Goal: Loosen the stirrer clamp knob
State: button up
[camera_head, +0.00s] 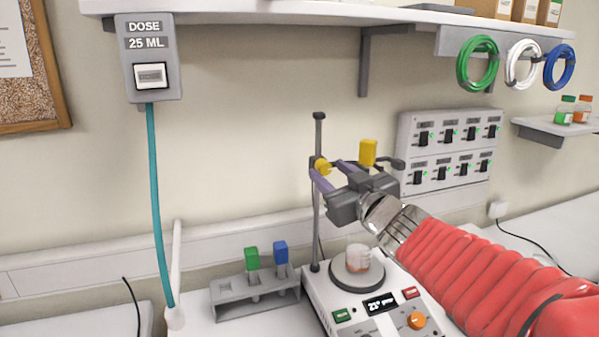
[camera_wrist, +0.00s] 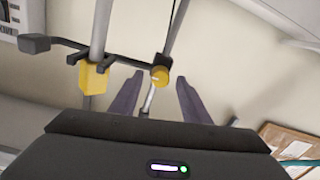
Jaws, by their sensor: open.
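In the wrist view the knob (camera_wrist: 159,76) lies between my two purple fingertips, with gaps visible on both sides. My gripper (camera_head: 326,170) is open and reaches the clamp from the right; it also shows in the wrist view (camera_wrist: 160,80). I cannot tell exactly how deep the knob sits between the fingers. A yellow stirrer block (camera_head: 368,152) is on the dark clamp arm and shows left of the knob in the wrist view (camera_wrist: 93,78).
A hotplate (camera_head: 343,316) with a small beaker (camera_head: 358,258) stands below the gripper. A grey rack (camera_head: 228,296) with green and blue items is to its left. A switch panel (camera_head: 448,150) and a shelf (camera_head: 330,14) are on the wall.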

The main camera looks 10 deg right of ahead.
jog(key=shift+w, duration=0.4)
jog(key=c, duration=1)
